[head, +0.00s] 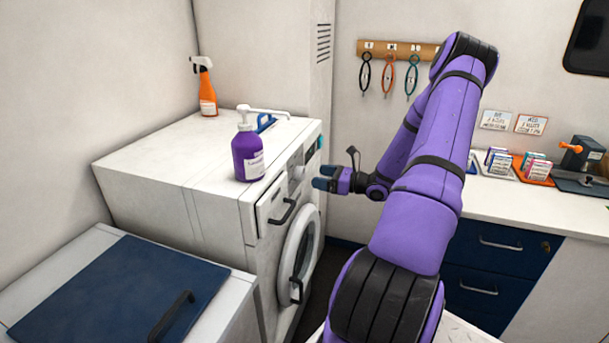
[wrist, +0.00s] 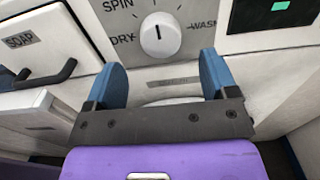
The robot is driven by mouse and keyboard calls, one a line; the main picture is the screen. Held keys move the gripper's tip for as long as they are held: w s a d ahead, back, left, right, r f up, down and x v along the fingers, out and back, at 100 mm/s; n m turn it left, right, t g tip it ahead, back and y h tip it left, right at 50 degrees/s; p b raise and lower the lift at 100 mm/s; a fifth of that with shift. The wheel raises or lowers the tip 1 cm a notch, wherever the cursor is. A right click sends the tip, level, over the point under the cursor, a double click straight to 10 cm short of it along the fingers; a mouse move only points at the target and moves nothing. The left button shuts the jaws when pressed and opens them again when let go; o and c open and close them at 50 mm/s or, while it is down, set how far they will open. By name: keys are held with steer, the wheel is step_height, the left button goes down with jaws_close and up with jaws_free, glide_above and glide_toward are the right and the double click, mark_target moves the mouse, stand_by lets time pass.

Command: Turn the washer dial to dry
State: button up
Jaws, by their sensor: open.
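The washer (head: 255,205) is a white front-loader at the left in the head view. Its dial (wrist: 160,35) is a round white knob on a grey plate in the wrist view, with DRY at its left, SPIN at its upper left and WASH at its right. A dark mark on the knob points about straight up, between SPIN and WASH. In the head view the dial (head: 300,172) is small beside my gripper. My gripper (wrist: 162,80) is open with blue fingertips, empty, just short of the dial and apart from it; the fingers stand to either side below it.
A soap drawer (wrist: 35,40) with a dark handle is left of the dial. A small dark display (wrist: 272,12) is to the right. A purple pump bottle (head: 248,150) and an orange spray bottle (head: 207,92) stand on the washer. A counter (head: 540,205) lies at right.

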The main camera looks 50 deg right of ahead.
mark_target(304, 173)
steer(key=shift+x, duration=3)
steer(key=c, duration=0.9)
